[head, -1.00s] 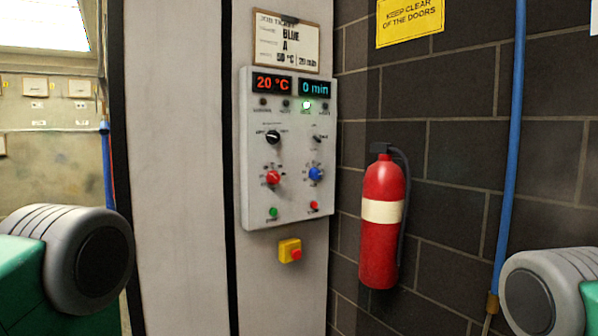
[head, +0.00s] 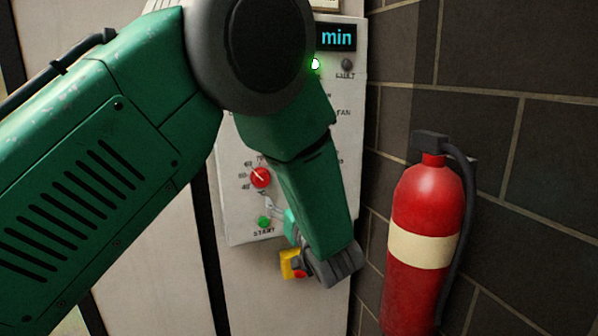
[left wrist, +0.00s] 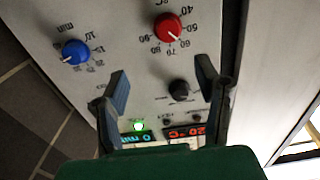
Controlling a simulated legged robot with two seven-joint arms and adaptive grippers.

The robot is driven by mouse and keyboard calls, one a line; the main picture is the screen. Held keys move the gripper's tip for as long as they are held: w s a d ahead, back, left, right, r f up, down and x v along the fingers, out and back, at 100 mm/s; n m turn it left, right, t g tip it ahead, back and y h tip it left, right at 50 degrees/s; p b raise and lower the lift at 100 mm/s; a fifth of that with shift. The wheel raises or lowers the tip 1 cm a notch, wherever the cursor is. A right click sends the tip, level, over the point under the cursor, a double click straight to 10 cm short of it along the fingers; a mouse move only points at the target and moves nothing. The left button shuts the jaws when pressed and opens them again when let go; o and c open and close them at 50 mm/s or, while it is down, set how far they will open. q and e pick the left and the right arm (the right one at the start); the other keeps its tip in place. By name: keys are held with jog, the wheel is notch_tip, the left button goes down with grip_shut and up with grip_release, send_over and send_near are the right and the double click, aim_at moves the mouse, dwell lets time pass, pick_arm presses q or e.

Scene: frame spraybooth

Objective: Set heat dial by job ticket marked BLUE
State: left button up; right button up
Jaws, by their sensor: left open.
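The red heat dial (head: 260,177) is on the grey control panel (head: 237,222), with temperature numbers around it. It also shows at the top of the left wrist view (left wrist: 168,28). My left gripper (head: 283,212) is below and right of the dial in the head view, partly hidden by my arm. In the left wrist view its two fingers (left wrist: 160,88) are apart with nothing between them. The red temperature display (left wrist: 183,132) reads 20 °C there, upside down. Only the bottom edge of the job ticket (head: 325,4) shows. My right gripper is out of view.
A blue minutes dial (left wrist: 75,52) and a black knob (left wrist: 179,88) are near the red dial. A green start button (head: 264,222) and yellow stop box (head: 290,264) are low down. A red fire extinguisher (head: 430,240) hangs on the brick wall at right.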

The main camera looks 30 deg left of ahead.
pick_arm(q)
send_near(264, 182)
jog(key=a, duration=0.2)
jog(key=x, duration=0.6)
jog(key=shift+w+d+p, duration=0.15)
jog(key=shift+w+p, duration=0.15)
jog(key=shift+w, duration=0.25)
jog(key=shift+w+r, duration=0.25)
jog(key=shift+w, duration=0.35)
jog(key=shift+a+f, duration=0.25)
jog(key=shift+a, duration=0.75)
jog(key=c, duration=1.1)
jog(key=shift+w+d, duration=0.15)
jog(key=shift+d, duration=0.15)
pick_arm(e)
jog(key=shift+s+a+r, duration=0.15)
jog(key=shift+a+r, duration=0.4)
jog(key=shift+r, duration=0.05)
